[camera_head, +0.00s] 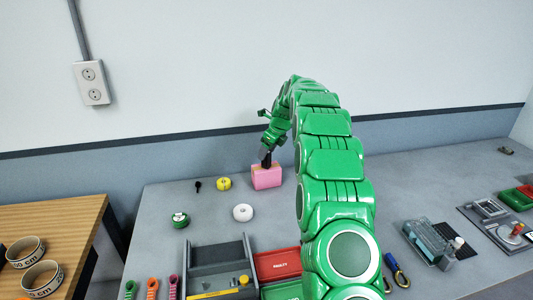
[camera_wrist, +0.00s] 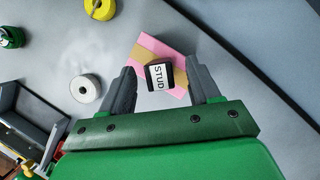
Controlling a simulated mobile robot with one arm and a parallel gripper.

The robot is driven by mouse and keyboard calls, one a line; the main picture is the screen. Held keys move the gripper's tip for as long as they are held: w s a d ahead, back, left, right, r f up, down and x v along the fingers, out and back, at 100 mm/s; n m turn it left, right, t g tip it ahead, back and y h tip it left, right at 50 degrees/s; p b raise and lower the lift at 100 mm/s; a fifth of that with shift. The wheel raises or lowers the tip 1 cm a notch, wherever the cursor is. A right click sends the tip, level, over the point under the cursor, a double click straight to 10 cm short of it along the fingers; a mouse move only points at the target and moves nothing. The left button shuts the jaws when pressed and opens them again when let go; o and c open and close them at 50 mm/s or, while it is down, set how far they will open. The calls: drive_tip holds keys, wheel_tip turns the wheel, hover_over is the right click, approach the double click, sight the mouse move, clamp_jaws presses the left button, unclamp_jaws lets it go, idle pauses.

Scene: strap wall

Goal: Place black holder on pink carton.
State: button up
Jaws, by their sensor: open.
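The pink carton (camera_head: 267,178) stands on the grey table near the wall, and its tan band shows in the wrist view (camera_wrist: 145,43). The black holder (camera_wrist: 151,63), with a white label reading STUD, appears on top of the carton in the wrist view. My gripper (camera_wrist: 161,68) is open, with one dark finger on each side of the holder and gaps between. In the head view my gripper (camera_head: 266,156) is just above the carton. There the holder is hard to tell from the dark fingers.
A grey tray (camera_head: 218,265) and a red bin (camera_head: 277,265) are nearer.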

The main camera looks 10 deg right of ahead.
drive_tip(key=v, duration=1)
drive_tip(key=shift+s+r, duration=0.2)
drive_tip(key=shift+r, duration=0.2)
drive_tip(key=s+a+r+n+g, duration=0.1)
drive_tip(key=s+a+r+n, duration=0.15)
drive_tip(key=s+n, duration=0.45)
drive_tip(key=s+a+r+n+g+h, duration=0.15)
drive_tip(key=s+a, duration=0.25)
drive_tip(key=s, duration=0.8)
drive_tip(key=s+a+r+n+y, duration=0.1)
drive_tip(key=s+a+n, duration=0.3)
drive_tip(key=s, duration=0.5)
drive_tip(key=s+f+n+h, duration=0.1)
drive_tip(key=s+n, duration=0.3)
drive_tip(key=s, duration=0.7)
drive_tip(key=s+d+f+n+g, duration=0.1)
drive_tip(key=s+f+n, duration=0.2)
drive_tip(key=s, duration=0.9)
drive_tip(key=s+d+f+n+g+h, duration=0.1)
drive_tip(key=s+f+n, duration=0.2)
drive_tip(key=s+n, duration=0.4)
drive_tip(key=s, duration=0.4)
drive_tip(key=shift+s+h, duration=0.3)
drive_tip(key=shift+h, duration=0.05)
drive_tip(key=shift+n+g, duration=0.25)
